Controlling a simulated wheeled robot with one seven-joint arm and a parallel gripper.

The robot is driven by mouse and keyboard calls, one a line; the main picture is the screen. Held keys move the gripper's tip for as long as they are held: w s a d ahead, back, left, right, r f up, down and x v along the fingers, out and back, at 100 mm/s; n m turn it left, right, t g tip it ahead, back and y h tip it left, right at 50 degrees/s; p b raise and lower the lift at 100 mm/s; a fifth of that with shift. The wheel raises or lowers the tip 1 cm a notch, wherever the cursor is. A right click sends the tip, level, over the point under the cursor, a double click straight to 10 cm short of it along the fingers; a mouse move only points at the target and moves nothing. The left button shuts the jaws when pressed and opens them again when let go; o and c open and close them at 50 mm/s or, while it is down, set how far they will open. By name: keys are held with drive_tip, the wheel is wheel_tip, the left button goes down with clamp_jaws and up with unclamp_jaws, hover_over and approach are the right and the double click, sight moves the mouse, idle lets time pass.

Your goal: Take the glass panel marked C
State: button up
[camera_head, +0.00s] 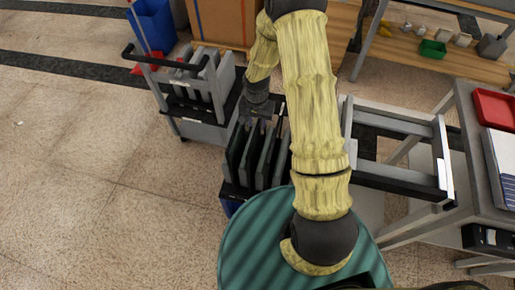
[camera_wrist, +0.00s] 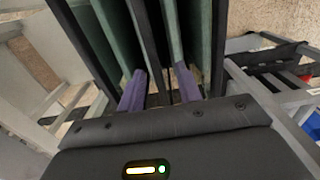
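My gripper (camera_wrist: 160,88) shows two purple fingers in the wrist view, spread apart among upright panels. Dark slats (camera_wrist: 152,45) stand in the gap between the fingers; I cannot tell whether either finger touches them. Greenish glass panels (camera_wrist: 198,40) stand on edge to either side, with another green panel (camera_wrist: 112,30) at left. In the head view, my wrist is above a dark rack (camera_head: 240,190) holding several upright panels (camera_head: 236,150). My fingertips are hard to make out there. No letter C is readable on any panel.
A grey cart (camera_head: 200,130) with a black handle and upright slabs stands behind left. A grey frame (camera_head: 395,185) stands right of the rack, beside a table with a red tray (camera_head: 494,110). A blue bin (camera_head: 153,25) is at the back.

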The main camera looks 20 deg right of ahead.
wheel_tip(320, 180, down, 4)
drive_tip(key=shift+d+f, duration=0.1)
drive_tip(key=shift+d, duration=0.05)
idle(0.5)
clamp_jaws()
drive_tip(key=shift+w, duration=0.1)
idle(1.1)
